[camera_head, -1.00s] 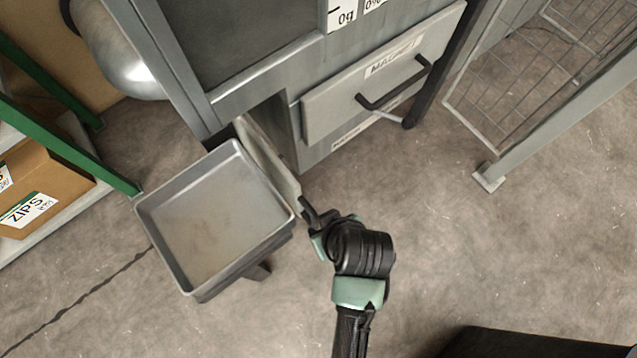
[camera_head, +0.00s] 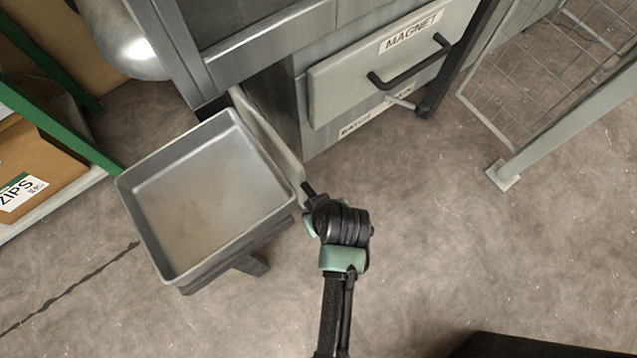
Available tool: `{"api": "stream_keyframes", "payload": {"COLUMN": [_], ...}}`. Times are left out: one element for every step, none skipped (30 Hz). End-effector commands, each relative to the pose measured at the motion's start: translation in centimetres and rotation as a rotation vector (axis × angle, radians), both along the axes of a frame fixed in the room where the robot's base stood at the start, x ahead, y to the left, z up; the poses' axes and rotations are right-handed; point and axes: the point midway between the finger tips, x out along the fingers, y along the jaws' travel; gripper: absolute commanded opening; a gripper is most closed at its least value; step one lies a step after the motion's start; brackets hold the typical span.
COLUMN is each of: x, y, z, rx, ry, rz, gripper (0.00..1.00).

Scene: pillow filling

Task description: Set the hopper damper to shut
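The grey hopper machine (camera_head: 270,50) stands at the top of the view. A short metal lever (camera_head: 400,102) with a black knob (camera_head: 423,110) sticks out below its MAGNET drawer, beside a small label too blurred to read. I cannot tell whether this is the damper. A narrow panel (camera_head: 268,135) stands swung out from the machine's lower opening. My gripper (camera_head: 308,198) is at the panel's near end, beside a small dark piece there. My wrist hides most of the fingers, so their opening and any contact cannot be made out.
An empty metal tray (camera_head: 205,195) on a dark stand is just left of my gripper. The MAGNET drawer (camera_head: 345,85) has a black handle. A wire rack (camera_head: 535,80) stands at right, a green shelf with a ZIPS box (camera_head: 40,170) at left.

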Motion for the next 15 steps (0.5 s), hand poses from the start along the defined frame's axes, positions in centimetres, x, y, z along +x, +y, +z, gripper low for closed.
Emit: {"api": "stream_keyframes", "payload": {"x": [0.00,0.00,0.00,-0.01,-0.01,-0.01,-0.01,-0.01,-0.02,-0.02,-0.02,-0.02,-0.02,-0.02,-0.02], "y": [0.00,0.00,0.00,0.00,0.00,0.00,0.00,0.00,-0.01,-0.01,-0.01,-0.01,0.00,0.00,0.00], "z": [0.02,0.02,0.03,0.03,0.03,0.03,0.03,0.03,0.02,0.02,0.02,0.02,0.02,0.02,0.02], "rx": [0.000,0.000,0.000,0.000,0.000,0.000,0.000,0.000,0.000,0.000,0.000,0.000,0.001,0.001,0.001], "ry": [0.000,0.000,0.000,0.000,0.000,0.000,0.000,0.000,0.000,0.000,0.000,0.000,0.001,0.001,0.000], "rz": [0.000,0.000,0.000,0.000,0.000,0.000,0.000,0.000,0.000,-0.001,-0.001,-0.001,-0.001,-0.001,0.000], "gripper": [0.50,0.48,0.41,0.35,0.30,0.23,0.17,0.12,0.05,0.00,0.00,0.00,0.00,0.00,0.00]}}
